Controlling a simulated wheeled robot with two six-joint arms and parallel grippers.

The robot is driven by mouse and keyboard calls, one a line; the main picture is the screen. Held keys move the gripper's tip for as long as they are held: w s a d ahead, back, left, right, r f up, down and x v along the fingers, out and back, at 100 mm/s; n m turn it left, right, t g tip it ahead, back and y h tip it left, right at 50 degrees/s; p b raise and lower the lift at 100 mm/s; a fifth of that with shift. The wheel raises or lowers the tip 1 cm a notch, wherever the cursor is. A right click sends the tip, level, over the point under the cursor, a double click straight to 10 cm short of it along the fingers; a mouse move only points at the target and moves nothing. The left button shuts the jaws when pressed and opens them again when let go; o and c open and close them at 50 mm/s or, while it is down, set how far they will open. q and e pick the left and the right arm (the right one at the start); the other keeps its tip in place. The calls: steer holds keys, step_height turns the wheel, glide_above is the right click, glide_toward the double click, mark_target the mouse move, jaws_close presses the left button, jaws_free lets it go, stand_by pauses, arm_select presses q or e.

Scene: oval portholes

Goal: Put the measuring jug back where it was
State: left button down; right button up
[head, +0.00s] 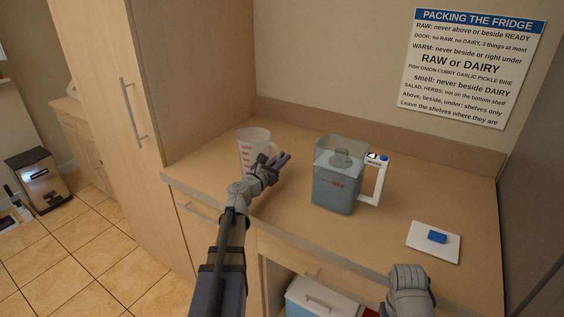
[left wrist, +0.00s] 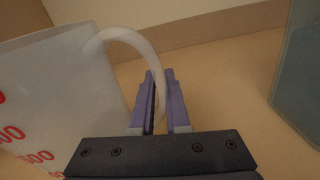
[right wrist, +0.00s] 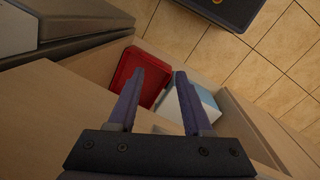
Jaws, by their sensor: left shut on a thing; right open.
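The measuring jug (head: 252,146) is a translucent white jug with red markings, upright at the left of the wooden counter (head: 285,205). It fills the left side of the left wrist view (left wrist: 70,95). My left gripper (head: 280,162) is shut on its curved handle, which passes between the fingers (left wrist: 163,85). The gripper hides the jug's lower part in the head view, so I cannot tell whether its base touches the counter. My right gripper (right wrist: 160,85) is open and empty, above an open drawer in the right wrist view.
A grey pitcher (head: 337,185) with a white handle stands right of the jug. A white card (head: 421,247) with a blue block (head: 437,236) lies at the right. The drawer below holds a white-and-blue box (right wrist: 203,102) and a red box (right wrist: 150,75). A tall cabinet (head: 205,75) borders the left.

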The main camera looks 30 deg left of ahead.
arm_select(q)
steer(key=shift+f, duration=0.15)
steer(key=c, duration=1.4)
jaws_free()
steer(key=o, duration=0.5)
steer(key=shift+r, duration=0.25)
steer(key=s, duration=0.8)
steer(key=s+a, duration=0.1)
steer(key=s, duration=0.3)
steer(key=shift+f, duration=0.1)
